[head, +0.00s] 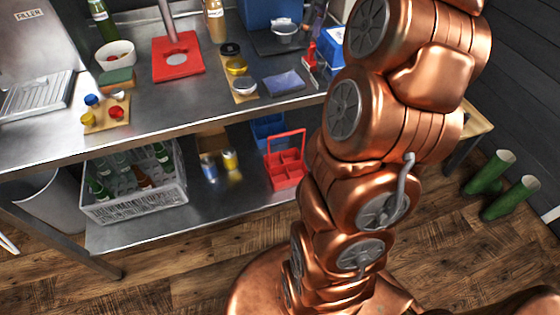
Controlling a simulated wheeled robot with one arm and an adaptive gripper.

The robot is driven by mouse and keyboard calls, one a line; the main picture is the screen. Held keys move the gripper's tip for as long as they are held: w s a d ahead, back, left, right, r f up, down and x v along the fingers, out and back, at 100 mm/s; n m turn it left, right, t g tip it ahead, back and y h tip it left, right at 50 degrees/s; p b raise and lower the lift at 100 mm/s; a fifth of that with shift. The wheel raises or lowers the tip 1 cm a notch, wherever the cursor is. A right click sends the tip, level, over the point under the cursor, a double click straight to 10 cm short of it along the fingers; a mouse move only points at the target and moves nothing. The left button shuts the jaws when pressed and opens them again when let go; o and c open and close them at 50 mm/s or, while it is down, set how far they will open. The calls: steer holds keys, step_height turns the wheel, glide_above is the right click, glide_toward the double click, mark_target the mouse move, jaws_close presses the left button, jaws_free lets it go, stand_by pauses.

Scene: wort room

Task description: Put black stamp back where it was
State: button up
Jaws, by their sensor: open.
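My gripper is outside the picture; only my copper arm shows, rising through the right half. I cannot pick out the black stamp for certain. A small black round piece (230,49) sits at the far end of a narrow wooden board (250,97) on the steel bench. A yellow round piece (237,66) and a pale grey one (244,86) are in line with it on that board. A red upright item (310,56) stands to the right, close to my arm. My arm hides the bench's right end.
The steel bench (150,118) also holds a red square base (178,60) with a post, a white bowl (115,55), a sponge (116,78) and a blue pad (283,83). Below are a bottle crate (135,205) and a red carrier (285,168). Green boots (490,173) stand right.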

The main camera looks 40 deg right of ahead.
steer(key=s+a+f+m+g, duration=0.1)
steer(key=s+a+f, duration=0.25)
steer(key=a, duration=0.65)
steer(key=s+a+f+g, duration=0.15)
steer(key=s+a, duration=0.25)
steer(key=a, duration=0.5)
steer(key=s+a+f+m, duration=0.2)
steer(key=s+a+f, duration=0.1)
steer(key=s+f, duration=0.2)
steer(key=s+a+f+m+h, duration=0.1)
steer(key=s+a+f, duration=0.3)
steer(key=s, duration=0.6)
steer(key=shift+a+f+m, duration=0.25)
steer(key=shift+f+m, duration=0.35)
steer(key=shift+f, duration=0.05)
steer(key=shift+s+g, duration=0.1)
steer(key=shift+g, duration=0.15)
step_height(320, 180, up, 6)
steer(key=p, duration=0.6)
steer(key=shift+r, duration=0.25)
steer(key=shift+c, duration=0.5)
